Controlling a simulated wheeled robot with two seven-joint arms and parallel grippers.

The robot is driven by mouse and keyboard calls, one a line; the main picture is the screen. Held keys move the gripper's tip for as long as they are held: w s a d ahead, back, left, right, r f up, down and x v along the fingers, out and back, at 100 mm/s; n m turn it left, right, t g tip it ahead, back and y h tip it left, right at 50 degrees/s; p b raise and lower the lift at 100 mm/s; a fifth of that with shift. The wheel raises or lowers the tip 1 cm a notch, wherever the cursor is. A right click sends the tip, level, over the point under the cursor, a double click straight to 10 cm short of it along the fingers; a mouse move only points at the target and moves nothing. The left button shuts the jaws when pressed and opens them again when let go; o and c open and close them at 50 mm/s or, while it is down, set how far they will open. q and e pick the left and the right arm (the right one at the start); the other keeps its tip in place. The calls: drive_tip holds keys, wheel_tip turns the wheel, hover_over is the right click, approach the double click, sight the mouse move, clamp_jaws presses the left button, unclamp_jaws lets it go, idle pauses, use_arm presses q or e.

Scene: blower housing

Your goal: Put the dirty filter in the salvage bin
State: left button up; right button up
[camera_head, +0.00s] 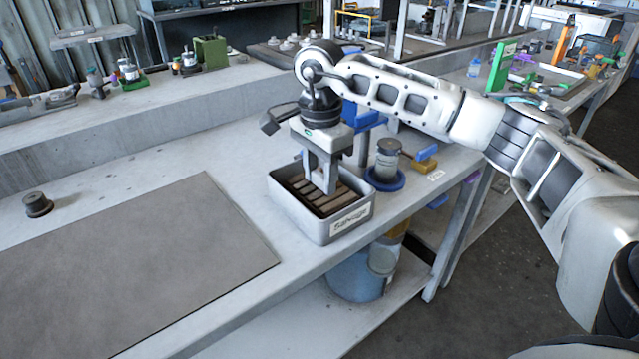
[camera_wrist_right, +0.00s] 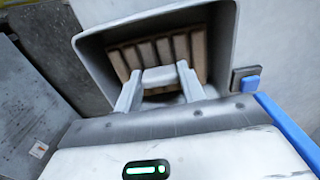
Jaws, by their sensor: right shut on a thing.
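The salvage bin (camera_head: 297,217) is a grey metal box with a "Salvage" label, near the bench's right edge; its grey walls also show in the right wrist view (camera_wrist_right: 226,35). The dirty filter (camera_head: 311,194), brown and pleated, is inside the bin, below the rim; its pleats also show in the right wrist view (camera_wrist_right: 180,48). My right gripper (camera_head: 328,186) points down into the bin, its fingers (camera_wrist_right: 160,82) shut on the filter, with a pale grey piece between them. The fingers partly hide the filter; whether it touches the bin floor is unclear. My left gripper is out of view.
A metal cylinder (camera_head: 387,158) on a blue round base stands just right of the bin. A grey mat (camera_head: 130,265) lies on the left of the bench, with a small dark cylinder (camera_head: 37,204) beyond it. The bench between mat and bin is clear.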

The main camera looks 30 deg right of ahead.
sight(320, 174)
drive_tip(key=shift+f, duration=1.5)
drive_tip(key=o, duration=1)
wheel_tip(320, 174, up, 12)
drive_tip(key=shift+r+b, duration=0.2)
drive_tip(key=shift+b, duration=0.1)
